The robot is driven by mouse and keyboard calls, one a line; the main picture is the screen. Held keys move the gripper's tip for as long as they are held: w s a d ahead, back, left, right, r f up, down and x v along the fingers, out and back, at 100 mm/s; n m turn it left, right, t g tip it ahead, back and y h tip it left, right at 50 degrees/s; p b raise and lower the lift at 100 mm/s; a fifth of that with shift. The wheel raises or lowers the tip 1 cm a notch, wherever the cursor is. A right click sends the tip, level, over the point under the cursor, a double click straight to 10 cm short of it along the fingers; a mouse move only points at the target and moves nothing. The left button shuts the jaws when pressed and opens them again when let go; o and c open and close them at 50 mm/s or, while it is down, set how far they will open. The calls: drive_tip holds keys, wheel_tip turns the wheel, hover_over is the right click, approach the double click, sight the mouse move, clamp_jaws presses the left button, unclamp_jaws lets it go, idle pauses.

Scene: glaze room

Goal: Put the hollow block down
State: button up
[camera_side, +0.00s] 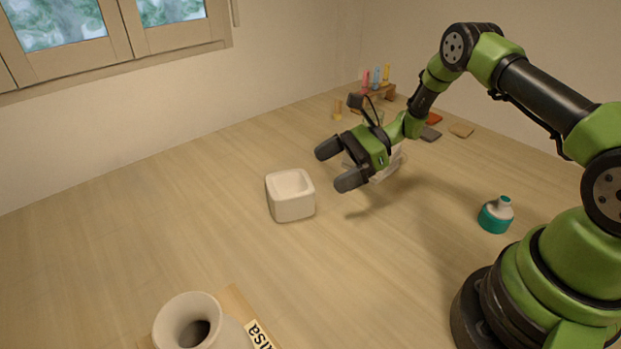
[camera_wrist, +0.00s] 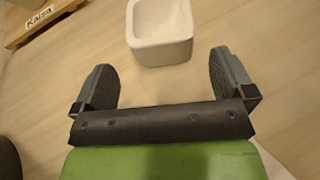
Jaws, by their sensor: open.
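The hollow block (camera_side: 291,204) is a white, square block with a cavity open at the top. It stands upright on the wooden table (camera_side: 150,235) in the middle of the side view. In the wrist view the hollow block (camera_wrist: 162,50) is beyond my fingertips, centred between them. My gripper (camera_side: 342,165) is open and empty, to the right of the block and apart from it. Its two dark fingers are spread wide in the wrist view (camera_wrist: 164,68).
A white vase (camera_side: 205,325) stands at the front by a wooden board with a name label (camera_side: 260,336). A teal and white bottle (camera_side: 496,215) stands at the right. A small rack with coloured vials (camera_side: 375,90) and several tiles (camera_side: 461,130) lie at the back. Table left of the block is clear.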

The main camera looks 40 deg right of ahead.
drive_tip(key=v, duration=0.4)
drive_tip(key=shift+d+r, duration=0.1)
drive_tip(key=shift+d, duration=0.05)
drive_tip(key=s+a+r+n+g+h, duration=0.1)
drive_tip(key=s+a+r+n+h, duration=0.15)
drive_tip(key=r, duration=0.35)
drive_tip(key=s+a+r+n+g+h, duration=0.1)
drive_tip(key=s+a+r+n, duration=0.1)
drive_tip(key=s+r+n, duration=0.3)
drive_tip(key=a+r+n+g+h, duration=0.1)
drive_tip(key=a+r+n+h, duration=0.15)
drive_tip(key=r, duration=0.45)
drive_tip(key=s+r+n+t+h, duration=0.2)
drive_tip(key=s+r+n, duration=0.1)
drive_tip(key=s, duration=0.4)
drive_tip(key=s+r+n+t+h, duration=0.2)
drive_tip(key=s+r+n, duration=0.1)
drive_tip(key=s+n, duration=0.2)
drive_tip(key=s, duration=0.2)
drive_tip(key=shift+s+a+n+t+h, duration=0.3)
drive_tip(key=shift+s+a+t, duration=0.05)
drive_tip(key=shift+s+t, duration=0.05)
